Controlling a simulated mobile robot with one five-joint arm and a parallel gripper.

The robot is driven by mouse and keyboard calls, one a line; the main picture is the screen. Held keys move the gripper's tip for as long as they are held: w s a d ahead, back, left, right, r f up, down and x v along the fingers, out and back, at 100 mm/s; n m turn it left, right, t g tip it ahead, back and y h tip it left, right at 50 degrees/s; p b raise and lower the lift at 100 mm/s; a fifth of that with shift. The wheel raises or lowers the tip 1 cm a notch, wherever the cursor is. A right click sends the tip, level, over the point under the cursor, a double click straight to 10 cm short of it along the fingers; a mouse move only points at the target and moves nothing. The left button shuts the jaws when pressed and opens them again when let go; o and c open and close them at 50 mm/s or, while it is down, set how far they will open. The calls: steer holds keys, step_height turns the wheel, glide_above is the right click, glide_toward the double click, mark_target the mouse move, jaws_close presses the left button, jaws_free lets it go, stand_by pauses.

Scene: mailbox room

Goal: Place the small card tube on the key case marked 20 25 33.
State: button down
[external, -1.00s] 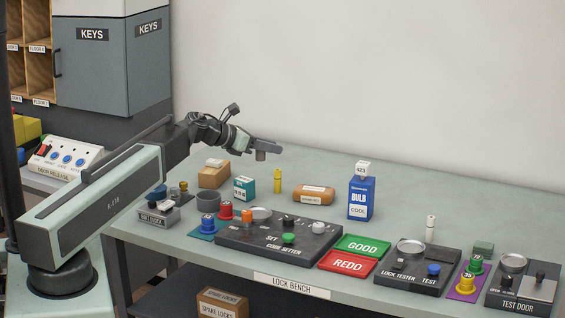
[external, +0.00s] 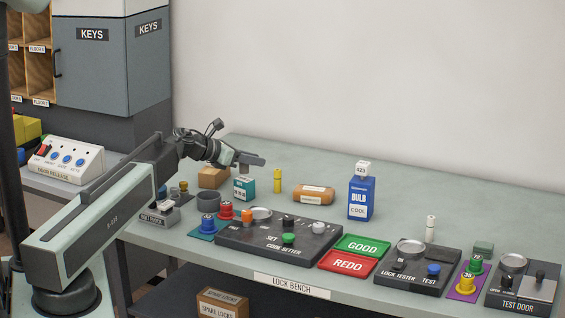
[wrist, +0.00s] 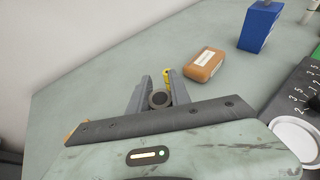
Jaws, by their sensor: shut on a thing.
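My gripper (external: 250,160) is above the back left of the lock bench. It is shut on a short round grey-brown thing, seen end-on between the fingers in the wrist view (wrist: 159,99); it looks like the small card tube. In the external view it barely shows under the jaws. A low brown rounded case (external: 313,194) with a white label lies on the bench to the right of my gripper; it also shows in the wrist view (wrist: 204,65). It may be the key case, but its label is too small to read. Nothing lies on its top.
A teal box (external: 244,189) stands just below my gripper, with a cardboard box (external: 213,176) to its left. A yellow tube (external: 277,181) stands between the teal box and the brown case. A blue bulb box (external: 360,198) stands right of the case. The bench behind is clear.

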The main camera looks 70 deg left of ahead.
step_height(320, 180, down, 2)
steer(key=shift+f+b, duration=0.1)
steer(key=shift+b, duration=0.3)
steer(key=shift+r, duration=0.25)
steer(key=shift+f, duration=0.15)
steer(key=c, duration=1.2)
jaws_free()
steer(key=p+v, duration=0.5)
steer(key=v, duration=0.7)
